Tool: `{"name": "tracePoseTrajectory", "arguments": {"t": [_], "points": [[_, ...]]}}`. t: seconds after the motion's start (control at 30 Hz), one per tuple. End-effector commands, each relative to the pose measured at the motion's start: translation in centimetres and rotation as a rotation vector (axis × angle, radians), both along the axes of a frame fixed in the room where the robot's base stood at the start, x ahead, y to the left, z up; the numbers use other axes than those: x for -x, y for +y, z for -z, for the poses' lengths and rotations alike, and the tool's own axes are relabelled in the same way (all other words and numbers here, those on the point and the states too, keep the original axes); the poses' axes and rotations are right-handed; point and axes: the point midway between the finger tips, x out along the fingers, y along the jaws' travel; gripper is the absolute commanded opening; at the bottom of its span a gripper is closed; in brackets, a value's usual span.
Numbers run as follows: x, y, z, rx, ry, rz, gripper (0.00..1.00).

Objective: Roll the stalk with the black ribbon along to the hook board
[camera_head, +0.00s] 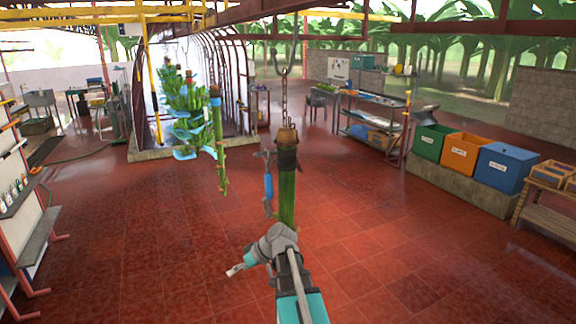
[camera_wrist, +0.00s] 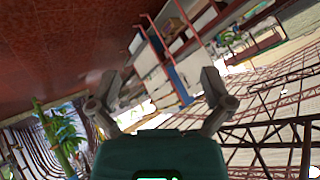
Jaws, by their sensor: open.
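The stalk with the black ribbon (camera_head: 287,195) is a thick green stem in the middle of the head view. It hangs upright from a chain and hook, with a brown cut top and a black band (camera_head: 286,160) just below it. My arm covers its lower end. My gripper (camera_head: 238,268) is low and left of the stalk, pointing left, apart from it. In the wrist view the gripper's jaws (camera_wrist: 162,85) are spread with nothing between them. I cannot make out which thing is the hook board; a white panel (camera_head: 32,215) stands at the left edge.
A blue-handled thing (camera_head: 268,186) hangs just left of the stalk. Another green stalk (camera_head: 218,145) and banana bunches (camera_head: 185,110) hang farther back. Green, orange and blue bins (camera_head: 505,166) stand at the right. The red tiled floor between is clear.

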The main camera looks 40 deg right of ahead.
Motion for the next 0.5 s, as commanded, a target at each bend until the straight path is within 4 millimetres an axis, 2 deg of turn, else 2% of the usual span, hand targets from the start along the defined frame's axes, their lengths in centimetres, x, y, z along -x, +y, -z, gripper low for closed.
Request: {"name": "tracePoseTrajectory", "arguments": {"t": [0.03, 0.27, 0.5], "points": [[-0.3, -1.8, -1.8, -0.013, -0.046, 0.010, 1.00], [-0.7, -8.9, -7.3, -0.051, -0.283, 0.043, 1.00], [0.4, -17.0, -13.5, -0.041, -0.541, 0.109, 1.00]]}}
